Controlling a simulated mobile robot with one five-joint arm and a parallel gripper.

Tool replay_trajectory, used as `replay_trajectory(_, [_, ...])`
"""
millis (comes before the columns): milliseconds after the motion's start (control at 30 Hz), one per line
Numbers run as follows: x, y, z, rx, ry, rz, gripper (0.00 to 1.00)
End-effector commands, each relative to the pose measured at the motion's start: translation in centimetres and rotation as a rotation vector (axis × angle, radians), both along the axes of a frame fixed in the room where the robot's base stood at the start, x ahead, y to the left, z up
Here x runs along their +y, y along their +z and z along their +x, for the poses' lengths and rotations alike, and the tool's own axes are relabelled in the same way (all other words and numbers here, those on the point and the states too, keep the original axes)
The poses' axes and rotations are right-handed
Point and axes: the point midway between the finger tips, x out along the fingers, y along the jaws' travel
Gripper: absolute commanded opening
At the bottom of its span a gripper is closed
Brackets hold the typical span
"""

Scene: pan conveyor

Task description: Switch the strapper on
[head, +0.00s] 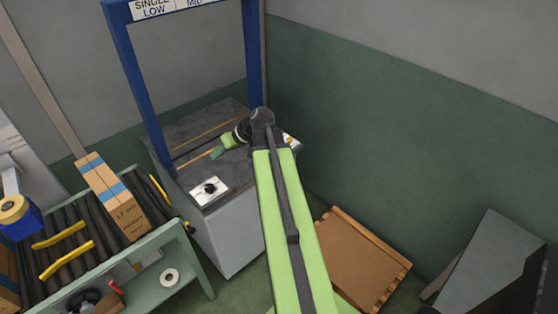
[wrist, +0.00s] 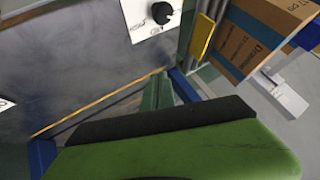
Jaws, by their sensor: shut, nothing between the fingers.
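The strapper is a grey machine (head: 232,215) with a dark top and a blue arch (head: 140,85) over it. A white plate (head: 221,184) with a black knob (head: 209,188) sits on its near left corner. The knob (wrist: 161,13) also shows at the top of the wrist view, on its white plate (wrist: 140,28). My gripper (head: 216,154) is shut and empty above the strapper's top, behind the knob and apart from it. A second white plate (head: 292,142) with a yellow part is partly hidden by my arm.
A roller conveyor (head: 75,225) with a blue-strapped carton (head: 113,197) adjoins the strapper on the left. A tape roll (head: 169,276) lies on the green shelf below. A brown wooden board (head: 360,262) lies on the floor to the right. A green-grey wall (head: 420,150) stands behind.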

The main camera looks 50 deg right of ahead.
Motion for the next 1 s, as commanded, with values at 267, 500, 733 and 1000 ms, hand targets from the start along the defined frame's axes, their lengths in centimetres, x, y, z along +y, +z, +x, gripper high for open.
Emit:
replay_trajectory(267, [-24.5,-4.8,-7.3,-0.504,-0.283,-0.108,0.0])
replay_trajectory(500, [-30.4,-3.6,-11.3,-0.625,-0.371,-0.182,0.0])
replay_trajectory(733, [-30.3,-3.3,-11.3,-0.624,-0.371,-0.182,0.0])
replay_trajectory(1000, [-30.4,-4.2,-8.6,-0.623,-0.368,-0.18,0.0])
